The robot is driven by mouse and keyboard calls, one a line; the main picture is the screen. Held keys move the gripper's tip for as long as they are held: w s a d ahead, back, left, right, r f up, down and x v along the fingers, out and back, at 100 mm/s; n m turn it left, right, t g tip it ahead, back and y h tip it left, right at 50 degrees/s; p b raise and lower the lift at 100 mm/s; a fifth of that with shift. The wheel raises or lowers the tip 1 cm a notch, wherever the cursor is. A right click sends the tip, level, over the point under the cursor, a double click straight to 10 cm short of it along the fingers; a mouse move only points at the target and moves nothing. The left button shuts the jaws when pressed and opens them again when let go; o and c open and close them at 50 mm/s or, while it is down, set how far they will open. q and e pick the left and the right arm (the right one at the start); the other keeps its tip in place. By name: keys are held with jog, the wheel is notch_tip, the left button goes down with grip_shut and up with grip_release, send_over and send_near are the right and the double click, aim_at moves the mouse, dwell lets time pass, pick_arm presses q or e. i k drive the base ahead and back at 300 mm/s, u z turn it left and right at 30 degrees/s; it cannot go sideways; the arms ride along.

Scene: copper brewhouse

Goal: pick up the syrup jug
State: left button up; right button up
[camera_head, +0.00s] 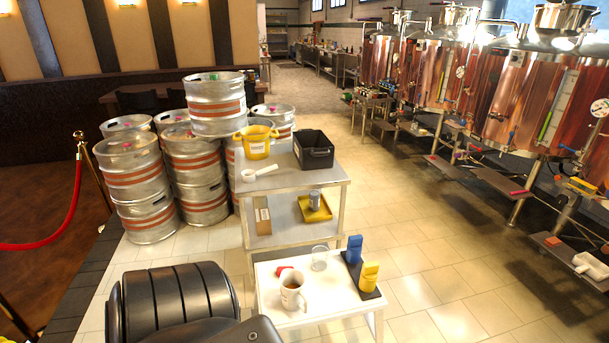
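A pale jug or mug (293,292) with a handle, a small label and brown liquid inside stands upright on the low white table (268,319). It looks like the syrup jug, but the label is too small to read. A clear glass (320,258) stands behind it to the right, and a small red object (284,271) lies close behind it. Neither of my grippers is in view. Dark rounded parts that look like my own arm fill the bottom left, left of the jug and apart from it in the picture.
A blue object (354,250) and a yellow one (369,276) stand on a dark mat at the table's right. Behind is a shelved cart (330,174) with a yellow bucket (257,141) and black crate (314,149).

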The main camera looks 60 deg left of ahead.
aim_at(292, 280)
jog(key=i, duration=3.1)
jog(key=u, duration=3.75)
jog(key=i, duration=0.5)
